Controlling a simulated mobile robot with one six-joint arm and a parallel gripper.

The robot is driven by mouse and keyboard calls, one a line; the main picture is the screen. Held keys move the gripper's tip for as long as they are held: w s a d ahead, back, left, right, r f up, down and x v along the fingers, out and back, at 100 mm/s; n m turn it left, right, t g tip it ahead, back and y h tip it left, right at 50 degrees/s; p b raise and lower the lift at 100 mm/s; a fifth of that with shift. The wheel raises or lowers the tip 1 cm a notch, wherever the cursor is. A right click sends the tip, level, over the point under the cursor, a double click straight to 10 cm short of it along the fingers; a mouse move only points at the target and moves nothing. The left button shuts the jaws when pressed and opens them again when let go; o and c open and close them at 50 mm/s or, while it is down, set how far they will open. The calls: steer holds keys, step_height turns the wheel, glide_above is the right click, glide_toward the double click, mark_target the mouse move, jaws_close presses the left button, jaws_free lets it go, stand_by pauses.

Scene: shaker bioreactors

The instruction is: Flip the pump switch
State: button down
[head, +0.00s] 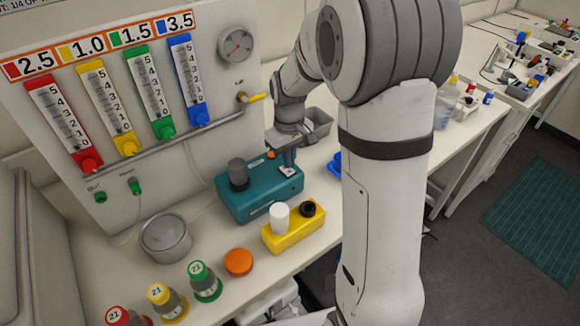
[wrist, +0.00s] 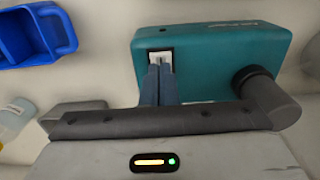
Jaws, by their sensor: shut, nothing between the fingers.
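The pump is a teal box (head: 255,203) on the bench, with a dark grey cylindrical head on its left part. It also shows in the wrist view (wrist: 215,60). Its switch (head: 287,170) is a small white rocker in a dark frame near the right end of the top. In the wrist view the switch (wrist: 161,55) sits just beyond my fingertips. My gripper (head: 289,160) is shut and empty, pointing down at the switch; its blue fingers (wrist: 160,69) overlap the switch's near edge. I cannot tell whether they touch it or which way the rocker is tilted.
A yellow block (head: 292,235) with a white and a black cap stands in front of the pump. A metal bowl (head: 166,238), an orange lid (head: 239,262) and capped bottles stand nearer. A flowmeter panel (head: 215,80) rises behind. A blue bin (wrist: 35,35) lies beside the pump.

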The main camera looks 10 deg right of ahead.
mark_target(289, 171)
steer(key=shift+f+b, duration=0.7)
steer(key=shift+f, duration=0.3)
stand_by(0.6)
steer(key=shift+r, duration=0.15)
steer(key=shift+r+p, duration=2.4)
steer(key=shift+r, duration=1.05)
steer(key=s+r+m+t+b, duration=0.1)
steer(key=s+r+m, duration=0.1)
steer(key=s, duration=0.9)
steer(key=s+r+m+t+b, duration=0.1)
steer(key=s+r, duration=0.3)
steer(key=s, duration=0.6)
steer(key=shift+s+d+r+m+t+b, duration=0.35)
steer(key=shift+d+m+t+b, duration=0.1)
steer(key=shift+m+t, duration=0.25)
